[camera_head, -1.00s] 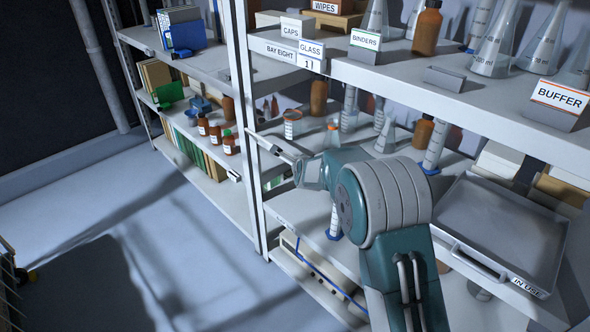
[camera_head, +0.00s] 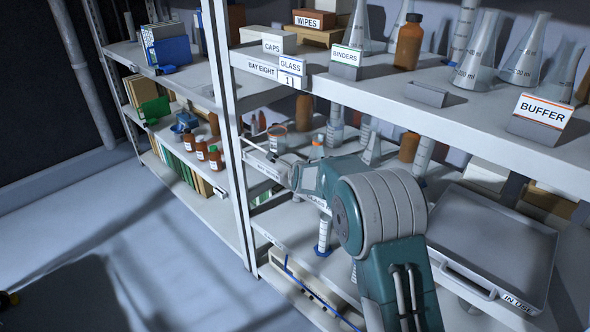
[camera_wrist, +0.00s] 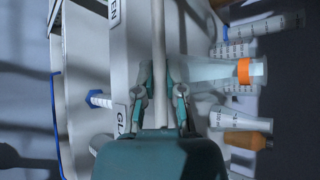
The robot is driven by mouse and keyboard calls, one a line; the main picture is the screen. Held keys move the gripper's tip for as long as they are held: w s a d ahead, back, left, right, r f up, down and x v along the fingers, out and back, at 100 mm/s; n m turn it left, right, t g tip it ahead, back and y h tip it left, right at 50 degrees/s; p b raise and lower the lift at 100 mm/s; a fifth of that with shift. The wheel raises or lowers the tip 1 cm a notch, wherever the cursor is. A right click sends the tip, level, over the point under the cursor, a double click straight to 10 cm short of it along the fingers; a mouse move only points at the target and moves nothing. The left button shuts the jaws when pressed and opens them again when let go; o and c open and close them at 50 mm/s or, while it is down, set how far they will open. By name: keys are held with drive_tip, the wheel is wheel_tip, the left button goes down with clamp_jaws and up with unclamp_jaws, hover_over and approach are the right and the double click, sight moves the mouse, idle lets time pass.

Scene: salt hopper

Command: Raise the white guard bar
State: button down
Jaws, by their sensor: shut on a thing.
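The white guard bar (camera_head: 262,153) is a thin rod along the front of the middle shelf, close to the upright post at its left end. In the wrist view the bar (camera_wrist: 158,45) runs from the top edge down between my fingers. My gripper (camera_head: 291,167) is shut on the bar; in the wrist view both teal fingers (camera_wrist: 161,95) lie close on either side of it. A labelled shelf edge (camera_wrist: 121,60) lies beside the bar. My arm hides the bar's right part in the head view.
A flask with an orange band (camera_wrist: 240,73) stands close to my right finger in the wrist view. Brown bottles (camera_head: 208,153) stand on the left bay. A grey tray (camera_head: 495,240) lies on the shelf at right.

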drive_tip(key=shift+r, duration=0.1)
drive_tip(key=c, duration=0.7)
unclamp_jaws()
drive_tip(key=v, duration=1.1)
drive_tip(key=shift+s, duration=0.35)
drive_tip(key=shift+d+r, duration=0.1)
drive_tip(key=shift+r, duration=0.05)
